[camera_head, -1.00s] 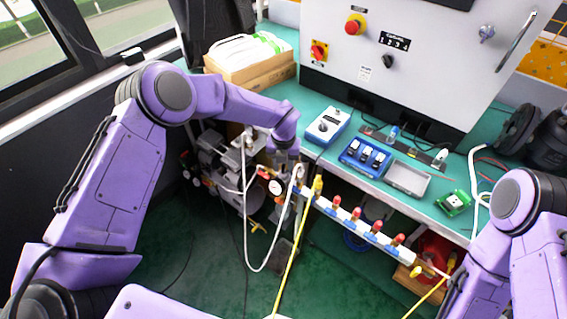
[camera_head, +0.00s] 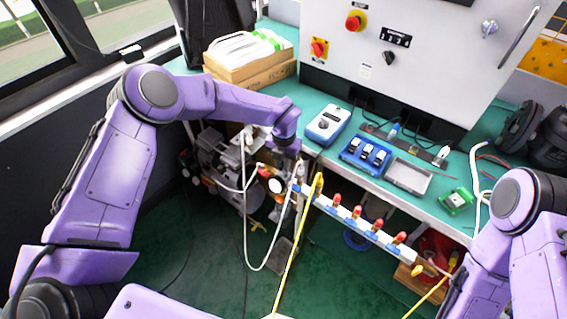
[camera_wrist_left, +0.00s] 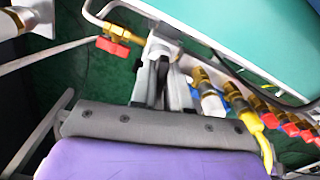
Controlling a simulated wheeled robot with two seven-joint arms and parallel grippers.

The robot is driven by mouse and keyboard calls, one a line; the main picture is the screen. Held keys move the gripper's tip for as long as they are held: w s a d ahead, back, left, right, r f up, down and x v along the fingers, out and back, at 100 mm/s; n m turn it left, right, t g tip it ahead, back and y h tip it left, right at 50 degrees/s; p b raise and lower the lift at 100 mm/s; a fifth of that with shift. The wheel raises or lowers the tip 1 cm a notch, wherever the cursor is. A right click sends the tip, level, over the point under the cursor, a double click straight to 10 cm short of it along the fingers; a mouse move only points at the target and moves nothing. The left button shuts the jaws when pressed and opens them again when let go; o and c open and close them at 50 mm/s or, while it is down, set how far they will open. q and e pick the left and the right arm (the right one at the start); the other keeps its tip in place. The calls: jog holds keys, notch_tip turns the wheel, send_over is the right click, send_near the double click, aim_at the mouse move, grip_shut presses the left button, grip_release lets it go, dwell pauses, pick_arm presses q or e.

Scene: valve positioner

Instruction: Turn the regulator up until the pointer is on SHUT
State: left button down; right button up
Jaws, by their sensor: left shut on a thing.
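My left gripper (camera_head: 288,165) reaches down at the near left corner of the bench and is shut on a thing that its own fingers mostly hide. This is probably the regulator's knob. A round white-faced gauge (camera_head: 276,186) sits just left of and below the fingers, too small to read. I cannot make out a pointer or the word SHUT. In the left wrist view the grey fingers (camera_wrist_left: 163,85) point away close together, beside a brass valve with a red handle (camera_wrist_left: 113,46). My right arm shows at the right edge, but its gripper is outside the view.
A white manifold bar (camera_head: 350,222) with several red-capped fittings runs along the bench front. A yellow hose (camera_head: 291,262) and a white hose (camera_head: 246,235) hang near my left gripper. Blue boxes stand on the green bench (camera_head: 452,178). A grey control panel (camera_head: 430,75) stands behind.

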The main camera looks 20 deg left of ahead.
pick_arm(q)
jog(key=m, duration=0.4)
jog(key=shift+m, duration=2.6)
jog(key=c, duration=1.2)
grip_release()
jog(key=shift+b, duration=0.3)
notch_tip(320, 180, up, 11)
jog(key=b, duration=0.1)
jog(key=shift+f, duration=0.2)
